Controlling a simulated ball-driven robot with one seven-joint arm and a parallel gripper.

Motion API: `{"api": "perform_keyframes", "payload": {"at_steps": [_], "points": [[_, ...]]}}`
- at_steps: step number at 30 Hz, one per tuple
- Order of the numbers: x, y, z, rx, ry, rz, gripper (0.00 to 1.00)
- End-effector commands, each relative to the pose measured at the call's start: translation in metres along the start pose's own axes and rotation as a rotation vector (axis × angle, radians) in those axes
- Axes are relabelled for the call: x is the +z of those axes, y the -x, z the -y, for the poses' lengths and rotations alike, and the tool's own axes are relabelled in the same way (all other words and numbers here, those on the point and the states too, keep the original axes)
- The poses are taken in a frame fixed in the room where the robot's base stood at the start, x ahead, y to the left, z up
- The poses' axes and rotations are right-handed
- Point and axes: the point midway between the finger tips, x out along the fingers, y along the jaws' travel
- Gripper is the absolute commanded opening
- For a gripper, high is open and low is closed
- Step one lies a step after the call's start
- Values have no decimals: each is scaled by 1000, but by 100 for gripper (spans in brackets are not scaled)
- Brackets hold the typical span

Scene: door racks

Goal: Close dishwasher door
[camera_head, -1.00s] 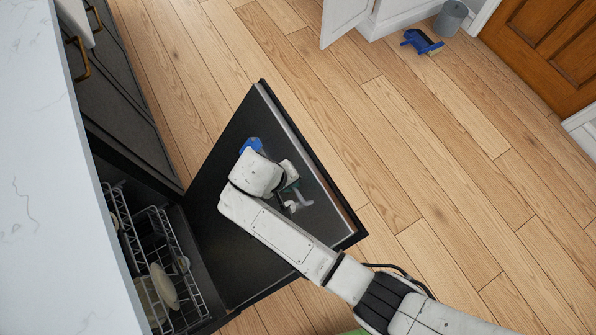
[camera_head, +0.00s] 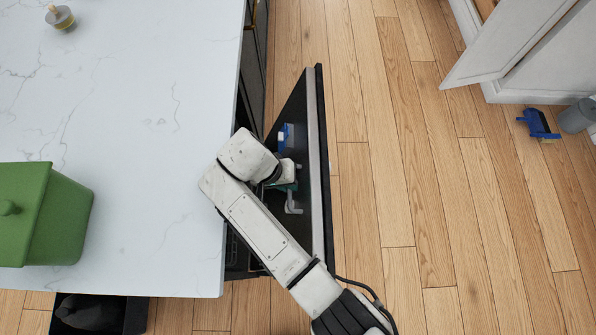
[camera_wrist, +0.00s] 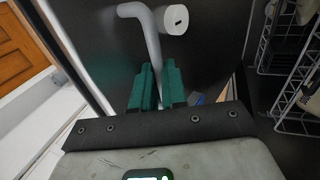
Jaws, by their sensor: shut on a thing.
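The dishwasher door (camera_head: 321,150) is a dark panel, tilted up and standing partly open beside the counter. Its inner face shows in the wrist view (camera_wrist: 85,35), with a bent grey bar (camera_wrist: 148,28) and a round white knob (camera_wrist: 176,20). My gripper (camera_wrist: 157,72) has green fingers shut on the lower part of the grey bar. In the head view my gripper (camera_head: 289,187) is at the door's inner face, partly hidden by my arm. The dishwasher opening is mostly hidden by the counter and arm.
A white marble counter (camera_head: 150,110) lies left of the door, with a green pot (camera_head: 45,215) on it. A wire rack (camera_wrist: 292,70) is at the right in the wrist view. An open white cabinet door (camera_head: 510,45) stands back right.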

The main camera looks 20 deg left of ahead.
Motion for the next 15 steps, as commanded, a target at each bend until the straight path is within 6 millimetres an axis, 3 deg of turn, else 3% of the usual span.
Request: {"api": "perform_keyframes", "payload": {"at_steps": [1, 11, 12, 15], "points": [[8, -8, 7, -8, 12, 15, 0], [8, -8, 7, -8, 11, 16, 0], [7, -8, 7, -8, 12, 16, 15], [7, -8, 6, -8, 11, 16, 25]]}}
